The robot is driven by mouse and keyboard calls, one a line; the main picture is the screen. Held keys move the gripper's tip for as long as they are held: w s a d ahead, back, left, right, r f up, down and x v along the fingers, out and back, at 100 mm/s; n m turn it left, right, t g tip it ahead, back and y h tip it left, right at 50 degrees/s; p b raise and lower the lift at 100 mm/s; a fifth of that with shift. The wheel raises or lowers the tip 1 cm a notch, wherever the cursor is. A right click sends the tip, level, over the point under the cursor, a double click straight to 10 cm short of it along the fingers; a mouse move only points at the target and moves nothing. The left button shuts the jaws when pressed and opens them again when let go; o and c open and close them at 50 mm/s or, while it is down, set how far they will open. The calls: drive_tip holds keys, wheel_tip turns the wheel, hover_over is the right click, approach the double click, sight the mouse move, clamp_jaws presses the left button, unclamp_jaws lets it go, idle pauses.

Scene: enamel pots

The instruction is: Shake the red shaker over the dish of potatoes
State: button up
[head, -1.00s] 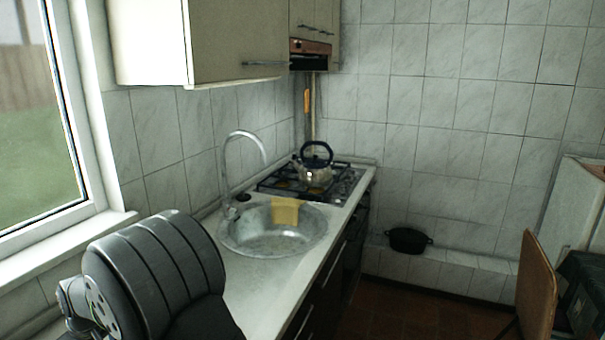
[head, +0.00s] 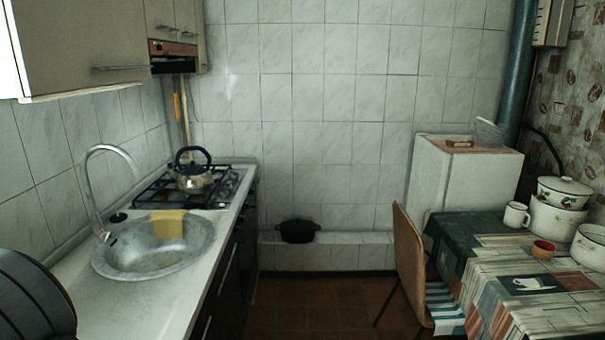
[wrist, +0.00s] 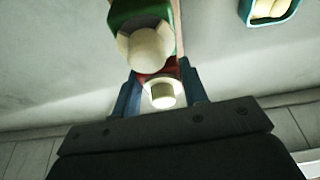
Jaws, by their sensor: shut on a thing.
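In the wrist view, my gripper (wrist: 163,97) is shut on the red shaker (wrist: 156,74), between its two blue fingers. Only a little of the red body shows, with a pale cap (wrist: 162,95) toward the camera. A green shaker-like thing (wrist: 124,18) with a larger cream cap overlaps it from above in the picture. I cannot tell whether the two touch. The dish of potatoes (wrist: 249,20), teal with pale yellow pieces, is cut off at the top right, apart from my gripper. None of these, nor my gripper, shows in the head view.
The head view shows a counter with a sink (head: 120,262), a yellow cloth (head: 167,224) and a kettle (head: 194,176) on the stove. A chair (head: 413,262) stands by a table (head: 470,290) with a mug (head: 516,215), a red cup (head: 543,249) and white pots (head: 562,192).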

drive_tip(key=shift+r, duration=2.2)
drive_tip(key=shift+s+r, duration=0.1)
drive_tip(key=shift+r, duration=0.1)
drive_tip(key=s+r+n+g, duration=0.1)
drive_tip(key=s+r+n, duration=0.3)
drive_tip(key=r, duration=0.1)
drive_tip(key=shift+s+a+f, duration=1)
drive_tip(key=shift+s+f, duration=0.6)
drive_tip(key=shift+f, duration=0.2)
drive_tip(key=shift+s+a+f, duration=1)
drive_tip(key=shift+s+f, duration=0.65)
drive_tip(key=shift+f, duration=0.1)
drive_tip(key=shift+s+a+f, duration=1)
drive_tip(key=shift+s+f, duration=0.6)
drive_tip(key=shift+f, duration=0.2)
drive_tip(key=shift+f, duration=0.1)
